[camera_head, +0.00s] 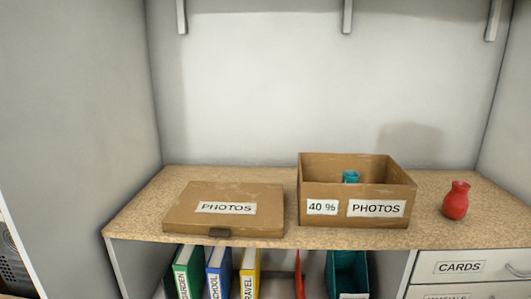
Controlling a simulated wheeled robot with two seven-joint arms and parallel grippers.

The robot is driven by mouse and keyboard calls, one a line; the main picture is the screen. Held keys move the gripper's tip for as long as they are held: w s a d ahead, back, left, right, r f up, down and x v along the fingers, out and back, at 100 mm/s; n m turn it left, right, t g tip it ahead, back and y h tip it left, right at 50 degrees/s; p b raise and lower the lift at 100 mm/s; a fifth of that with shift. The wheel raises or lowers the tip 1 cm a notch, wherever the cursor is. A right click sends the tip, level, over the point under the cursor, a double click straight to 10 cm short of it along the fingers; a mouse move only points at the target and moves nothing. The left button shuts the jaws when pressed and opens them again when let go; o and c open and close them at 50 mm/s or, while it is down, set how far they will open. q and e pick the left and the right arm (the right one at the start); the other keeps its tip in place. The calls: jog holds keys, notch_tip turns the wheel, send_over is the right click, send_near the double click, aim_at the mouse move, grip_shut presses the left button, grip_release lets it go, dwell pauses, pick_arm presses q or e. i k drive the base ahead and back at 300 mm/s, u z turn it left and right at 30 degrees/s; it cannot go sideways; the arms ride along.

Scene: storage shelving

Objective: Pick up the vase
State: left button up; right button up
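A small red vase (456,201) stands upright on the right part of the speckled tan shelf top (440,235). It is to the right of the open cardboard box and apart from it. Neither of my grippers shows in the head view.
An open cardboard box (328,191) labelled PHOTOS holds a teal item (350,177). A flat box or lid (180,213), also labelled PHOTOS, lies to its left. Several binders (218,272) stand below. Drawers (428,268) are below the vase; a side wall (512,150) is at the right.

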aim_at(456, 204)
jog(key=z, duration=0.4)
jog(key=k, duration=0.2)
jog(key=z, duration=0.95)
jog(key=i, duration=0.7)
jog(key=u, duration=0.65)
